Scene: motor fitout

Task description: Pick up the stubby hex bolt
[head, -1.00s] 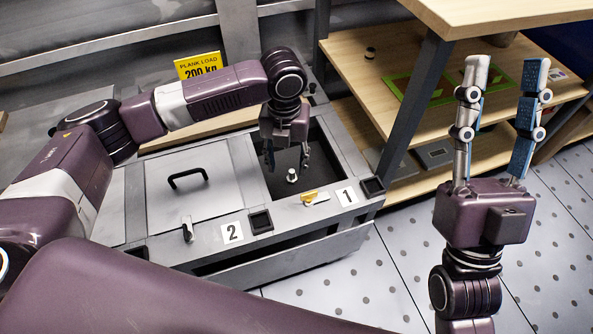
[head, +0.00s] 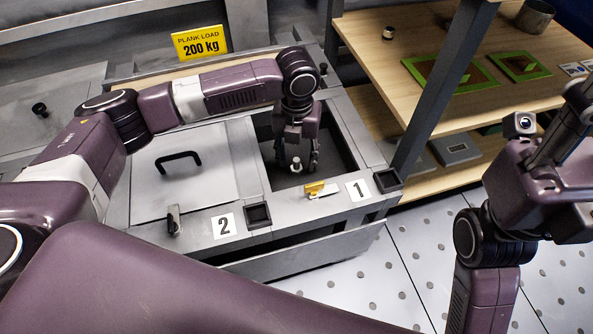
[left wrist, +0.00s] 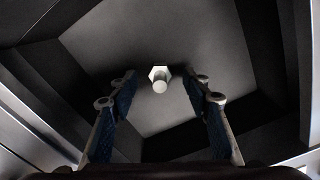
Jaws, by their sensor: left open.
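The stubby hex bolt (head: 296,166) is pale metal and stands in the open dark bin of compartment 1. In the left wrist view the bolt (left wrist: 159,79) appears to rest on its hex head with its round shank up. My left gripper (head: 298,156) reaches down into the bin over the bolt. Its fingers are open, one on each side of the bolt in the left wrist view (left wrist: 160,82), with clear gaps. My right gripper (head: 565,130) is at the right edge of the head view, partly cut off, and its fingertips are not clear.
Compartment 2 beside the bin has a closed lid (head: 188,180) with a black handle. The bin's walls surround my left gripper closely. A yellow-tabbed latch (head: 316,189) sits on the front rim. A wooden shelf (head: 395,60) with a metal post (head: 440,85) stands to the right.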

